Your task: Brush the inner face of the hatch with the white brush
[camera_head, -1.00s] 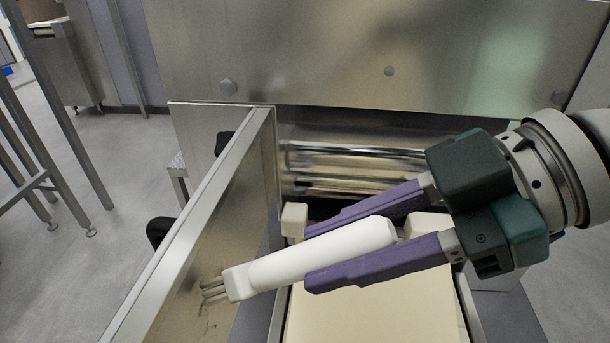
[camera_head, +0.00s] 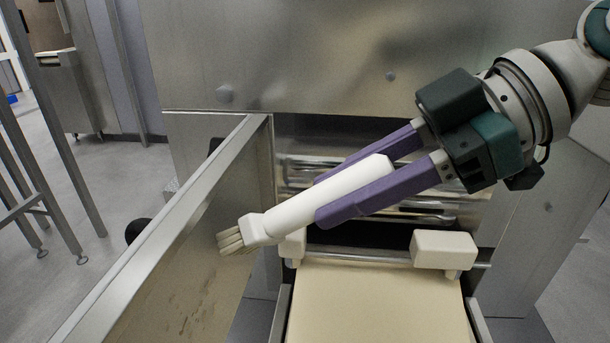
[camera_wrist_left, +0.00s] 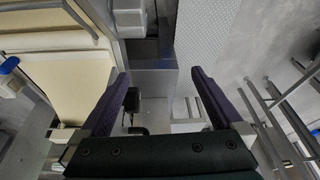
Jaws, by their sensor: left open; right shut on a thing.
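The white brush (camera_head: 318,199) is held in my right gripper (camera_head: 318,203), which is shut around its handle. The brush slants down to the left, and its pale bristles (camera_head: 236,241) lie in front of the hatch's inner face. I cannot tell whether they touch it. The hatch (camera_head: 200,262) stands open as an upright metal panel on the left, with dark smudges low on its inner face. My left gripper (camera_wrist_left: 160,76) is open and empty in the left wrist view, and it is out of the head view.
A cream conveyor belt (camera_head: 375,303) runs below the brush, with a pale block (camera_head: 444,250) at its far right. Shiny rollers (camera_head: 425,205) lie in the machine opening behind. The steel housing (camera_head: 350,60) closes off the back. Metal legs (camera_head: 60,150) stand far left.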

